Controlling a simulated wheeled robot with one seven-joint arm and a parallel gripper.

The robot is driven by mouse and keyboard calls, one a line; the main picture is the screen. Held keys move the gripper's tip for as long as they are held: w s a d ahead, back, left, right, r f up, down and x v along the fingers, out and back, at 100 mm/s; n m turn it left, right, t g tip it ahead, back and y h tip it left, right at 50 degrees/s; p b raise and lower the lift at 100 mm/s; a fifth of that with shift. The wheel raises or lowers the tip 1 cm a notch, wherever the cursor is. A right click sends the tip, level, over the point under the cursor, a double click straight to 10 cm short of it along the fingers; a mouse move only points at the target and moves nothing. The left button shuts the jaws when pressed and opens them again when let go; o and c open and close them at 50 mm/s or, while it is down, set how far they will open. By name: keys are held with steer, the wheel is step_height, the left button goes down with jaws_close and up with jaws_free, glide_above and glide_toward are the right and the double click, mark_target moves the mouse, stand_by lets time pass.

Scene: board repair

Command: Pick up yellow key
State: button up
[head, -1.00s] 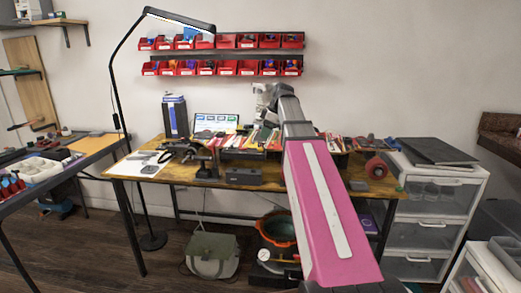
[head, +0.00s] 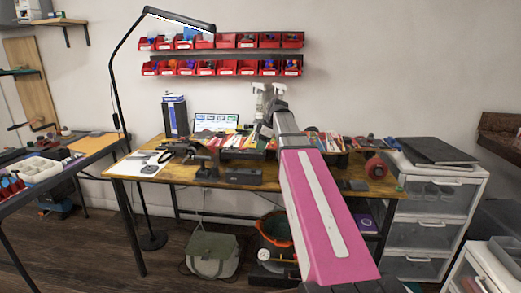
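I cannot make out a yellow key in the head view; the small items on the wooden workbench (head: 190,176) are too small to tell apart. My gripper (head: 268,92) is at the end of my pink arm, above the back of the bench and in front of the wall. Its fingers are too small and unclear to show whether they are open or shut, and I see nothing held in it. My arm hides part of the bench's middle right.
Trays of tools (head: 240,150) line the back of the bench, with a laptop (head: 216,122) and a blue box (head: 174,116) behind. Red bins (head: 226,68) hang on the wall. A black lamp (head: 117,80) stands left. A white drawer unit (head: 437,205) stands right.

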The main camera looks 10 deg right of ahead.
jaws_close()
steer(key=shift+r, duration=0.1)
steer(key=shift+r, duration=0.55)
steer(key=r, duration=0.2)
steer(key=a+r, duration=0.1)
steer(key=shift+a+r, duration=0.1)
steer(key=shift+r, duration=0.25)
steer(key=a+r, duration=0.6)
steer(key=a, duration=0.4)
steer(key=shift+w+a, duration=0.25)
steer(key=shift+s, duration=0.15)
steer(key=s, duration=0.3)
